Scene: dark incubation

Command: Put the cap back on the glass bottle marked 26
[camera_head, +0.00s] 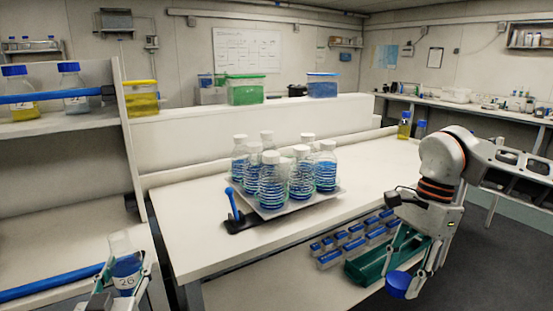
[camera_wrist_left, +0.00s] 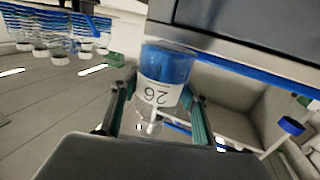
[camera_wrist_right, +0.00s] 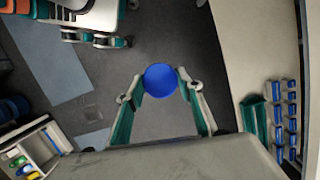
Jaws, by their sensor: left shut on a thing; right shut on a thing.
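The glass bottle marked 26 (camera_head: 125,269) holds blue liquid and shows no cap on its neck in the head view. My left gripper (camera_head: 122,287) is shut on it at the lower left. The bottle also shows in the left wrist view (camera_wrist_left: 163,72), between the fingers, its label upside down. The blue cap (camera_head: 398,284) is held by my right gripper (camera_head: 408,280) at the lower right, beyond the table's front edge. The cap also shows in the right wrist view (camera_wrist_right: 160,80), between the fingertips. The bottle and the cap are far apart.
A tray (camera_head: 268,211) of several white-capped bottles stands on the table (camera_head: 200,240), with a blue tool on a black base (camera_head: 238,218) beside it. Blue-lidded boxes (camera_head: 328,258) and a green tray (camera_head: 362,270) sit on the lower shelf. Shelving with bottles (camera_head: 70,120) stands left.

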